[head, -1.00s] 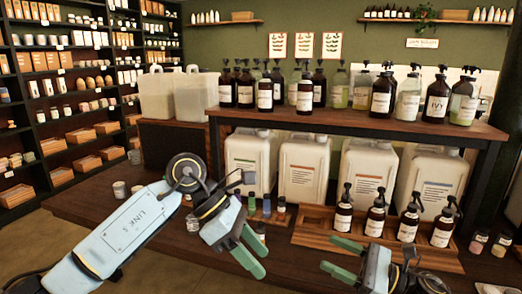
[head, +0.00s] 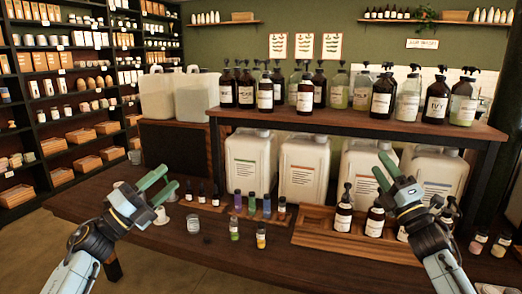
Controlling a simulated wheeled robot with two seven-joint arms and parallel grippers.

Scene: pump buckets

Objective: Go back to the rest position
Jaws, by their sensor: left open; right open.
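My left gripper (head: 160,186) is at the left of the head view, above the left part of the table. Its green fingers are apart and nothing is between them. My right gripper (head: 383,171) is at the right, raised in front of the white jugs. Its green fingers are also apart and empty. The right gripper and its arm hide part of the pump bottles (head: 375,221) standing on the wooden tray (head: 318,231).
The dark wooden table (head: 268,262) has small vials (head: 252,204) and a glass jar (head: 193,224) in the middle. Large white jugs (head: 303,168) stand under a raised shelf (head: 340,124) lined with pump bottles. Small jars (head: 478,243) sit at the right. The table's front middle is mostly clear.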

